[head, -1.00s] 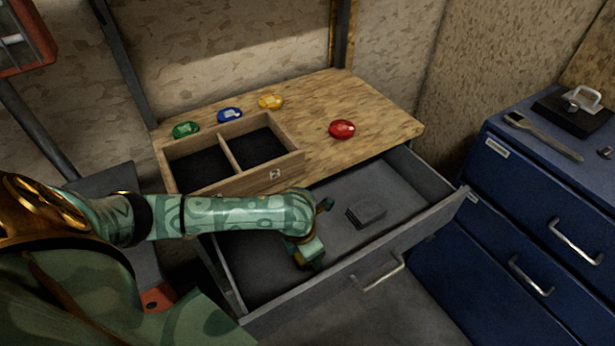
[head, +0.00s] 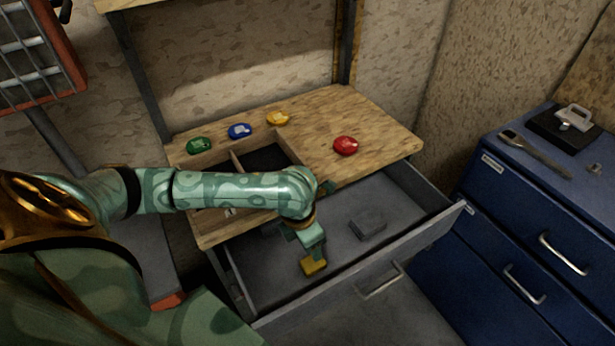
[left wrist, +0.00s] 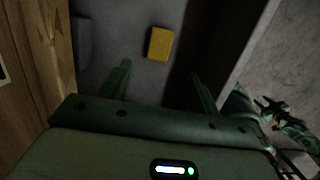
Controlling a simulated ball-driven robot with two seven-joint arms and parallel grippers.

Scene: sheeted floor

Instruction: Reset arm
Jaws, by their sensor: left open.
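My left arm reaches in from the left in the head view, over the divided wooden tray. Its gripper (head: 306,240) is above the open grey drawer (head: 335,215), over a yellow block (head: 313,266) lying on the drawer floor. In the left wrist view the two fingers (left wrist: 160,85) are spread apart, with nothing between them. The yellow block (left wrist: 160,44) lies beyond the fingertips, apart from them. A dark grey block (head: 367,224) lies in the drawer, right of the gripper.
Green (head: 199,146), blue (head: 240,131), yellow (head: 278,118) and red (head: 346,146) oval pieces rest on the wooden top (head: 385,130). The wooden tray (head: 222,240) is partly behind my arm. A blue cabinet (head: 500,220) stands at right.

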